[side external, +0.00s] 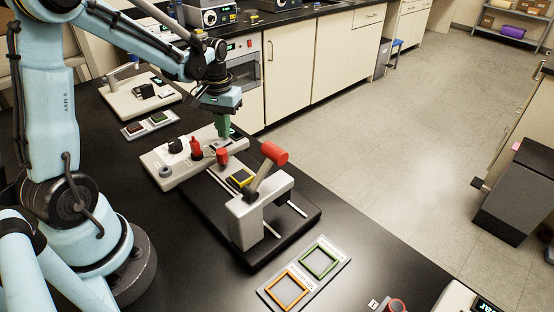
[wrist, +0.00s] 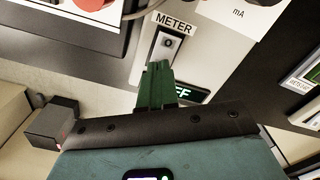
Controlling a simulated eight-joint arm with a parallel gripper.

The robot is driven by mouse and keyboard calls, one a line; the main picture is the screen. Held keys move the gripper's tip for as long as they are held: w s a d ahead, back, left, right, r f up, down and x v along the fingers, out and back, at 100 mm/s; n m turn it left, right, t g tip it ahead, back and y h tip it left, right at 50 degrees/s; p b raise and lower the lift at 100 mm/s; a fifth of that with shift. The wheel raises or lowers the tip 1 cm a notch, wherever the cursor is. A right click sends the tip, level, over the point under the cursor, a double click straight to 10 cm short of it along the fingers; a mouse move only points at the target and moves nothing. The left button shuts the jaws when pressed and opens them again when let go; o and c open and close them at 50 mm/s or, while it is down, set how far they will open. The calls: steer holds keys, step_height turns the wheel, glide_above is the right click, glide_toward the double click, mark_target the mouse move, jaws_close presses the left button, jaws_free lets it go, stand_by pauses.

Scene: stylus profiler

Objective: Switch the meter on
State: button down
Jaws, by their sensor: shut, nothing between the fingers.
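The meter switch (wrist: 170,44) is a small rocker with a round mark, set in a grey panel (wrist: 143,68) under a METER label (wrist: 175,22) in the wrist view. A dark display (wrist: 192,94) beside it shows "FF" in light letters; its left part is hidden behind my fingers. My gripper (wrist: 159,66) has green fingers, shut and empty, with the tips just below the switch in the picture. I cannot tell whether they touch it. In the side view my gripper (side external: 222,134) points down at the far right end of the long grey instrument (side external: 180,178); the switch is hidden there.
The instrument carries a black knob (side external: 175,146) and red parts (side external: 196,150). A clamp stand with a red-ended lever (side external: 273,153) stands on a black base in front. A tray with orange and green frames (side external: 319,262) lies nearer. Another pale device (side external: 140,98) stands behind.

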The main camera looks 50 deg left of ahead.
steer(key=shift+f, duration=0.4)
steer(key=shift+r, duration=3.55)
steer(key=shift+d, duration=0.1)
steer(key=s+d+r+m+t, duration=0.1)
steer(key=s+d+m+t, duration=0.2)
steer(key=d, duration=0.4)
steer(key=s+d+r+m+t, duration=0.1)
steer(key=s+d+m+t, duration=0.2)
steer(key=d, duration=0.4)
steer(key=shift+s+d+r+t, duration=0.15)
steer(key=shift+s+r+t, duration=0.2)
steer(key=shift+t, duration=0.25)
